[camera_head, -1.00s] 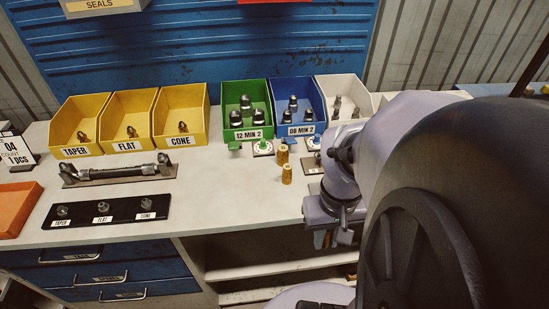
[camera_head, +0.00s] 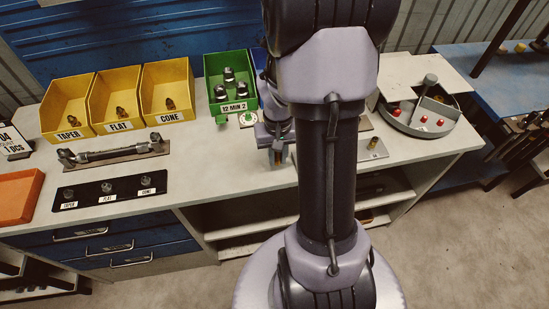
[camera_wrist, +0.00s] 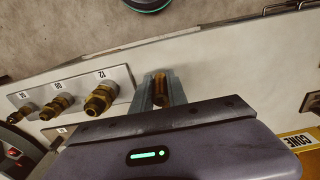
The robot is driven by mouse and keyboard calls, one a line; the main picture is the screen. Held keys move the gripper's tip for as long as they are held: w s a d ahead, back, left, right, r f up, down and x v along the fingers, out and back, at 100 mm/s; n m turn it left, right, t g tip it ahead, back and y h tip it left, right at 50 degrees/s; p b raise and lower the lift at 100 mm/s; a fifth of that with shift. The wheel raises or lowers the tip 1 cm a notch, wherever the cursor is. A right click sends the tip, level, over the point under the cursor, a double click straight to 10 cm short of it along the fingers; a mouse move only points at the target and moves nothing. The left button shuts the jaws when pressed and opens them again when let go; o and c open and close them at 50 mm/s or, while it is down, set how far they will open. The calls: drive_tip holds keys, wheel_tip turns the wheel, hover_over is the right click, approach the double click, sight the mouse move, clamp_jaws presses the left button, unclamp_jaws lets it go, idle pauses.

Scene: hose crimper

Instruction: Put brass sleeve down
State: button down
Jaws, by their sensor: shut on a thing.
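My gripper (camera_wrist: 160,92) is shut on a brass sleeve (camera_wrist: 161,86), which shows between its two grey-blue fingers in the wrist view. In the head view my gripper (camera_head: 279,154) hangs low over the front part of the white bench (camera_head: 222,170), just right of the black plate and the green bin. The sleeve itself is hard to see there. I cannot tell whether the sleeve's lower end touches the bench.
A white plate (camera_wrist: 72,92) with several brass fittings, marked 12 and 08, lies left of my gripper in the wrist view. Yellow bins (camera_head: 116,105), a green bin (camera_head: 231,88) and a black labelled plate (camera_head: 111,189) stand left. A round grey tray (camera_head: 420,117) is right.

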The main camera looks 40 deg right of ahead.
sight(277, 171)
wheel_tip(277, 171, down, 4)
drive_tip(key=b, duration=0.3)
drive_tip(key=shift+r, duration=0.25)
drive_tip(key=shift+f, duration=0.2)
drive_tip(key=c, duration=1.3)
unclamp_jaws()
